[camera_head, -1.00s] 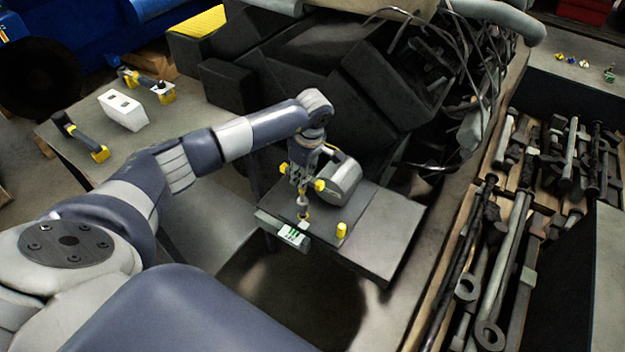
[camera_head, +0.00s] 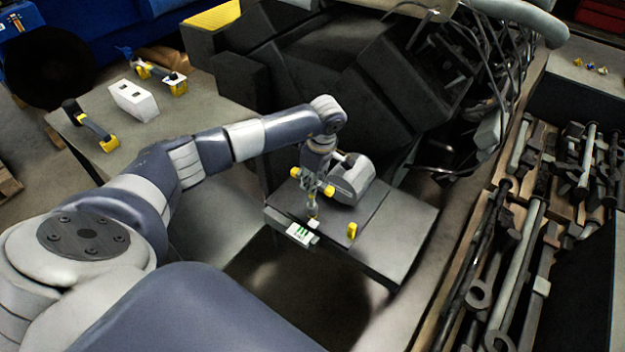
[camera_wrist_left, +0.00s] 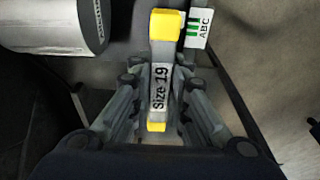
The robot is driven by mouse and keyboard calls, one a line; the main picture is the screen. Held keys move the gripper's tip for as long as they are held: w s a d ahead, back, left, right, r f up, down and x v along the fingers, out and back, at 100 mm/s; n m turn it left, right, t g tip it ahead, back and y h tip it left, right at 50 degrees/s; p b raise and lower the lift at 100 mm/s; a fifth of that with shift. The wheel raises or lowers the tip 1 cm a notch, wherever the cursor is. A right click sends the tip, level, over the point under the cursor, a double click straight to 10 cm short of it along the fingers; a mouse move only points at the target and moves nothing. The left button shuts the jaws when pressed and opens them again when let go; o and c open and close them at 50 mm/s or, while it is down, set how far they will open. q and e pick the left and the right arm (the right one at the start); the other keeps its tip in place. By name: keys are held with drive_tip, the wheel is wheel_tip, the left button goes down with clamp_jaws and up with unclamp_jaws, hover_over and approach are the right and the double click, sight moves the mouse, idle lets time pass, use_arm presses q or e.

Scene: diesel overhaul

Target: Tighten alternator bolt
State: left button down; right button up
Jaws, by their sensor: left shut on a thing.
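My left gripper (camera_head: 313,212) points down over a small dark table beside a grey cylindrical unit, probably the alternator (camera_head: 352,178). In the left wrist view the fingers (camera_wrist_left: 160,108) are shut around a yellow-ended tool (camera_wrist_left: 165,30) labelled "Size 19". The alternator also shows at the upper left of that view (camera_wrist_left: 50,25), apart from the tool. A white and green "ABC" label (camera_head: 304,234) sits at the table's front edge and near the tool's far end (camera_wrist_left: 198,27). The bolt cannot be made out. My right gripper is out of view.
A yellow cylindrical piece (camera_head: 351,231) stands on the dark table (camera_head: 400,237). A side table at left holds a white box (camera_head: 133,100) and yellow-and-dark tools (camera_head: 97,130). Large dark engine blocks (camera_head: 350,85) rise behind. A tray of metal tools (camera_head: 520,240) lies at right.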

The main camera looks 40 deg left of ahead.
use_arm(q)
drive_tip(key=shift+f, duration=0.4)
drive_tip(key=shift+r+p, duration=0.35)
drive_tip(key=shift+r, duration=0.45)
drive_tip(key=n, duration=0.4)
drive_tip(key=shift+g, duration=0.3)
drive_tip(key=n, duration=0.5)
drive_tip(key=shift+g+h, duration=0.3)
drive_tip(key=shift+w, duration=0.1)
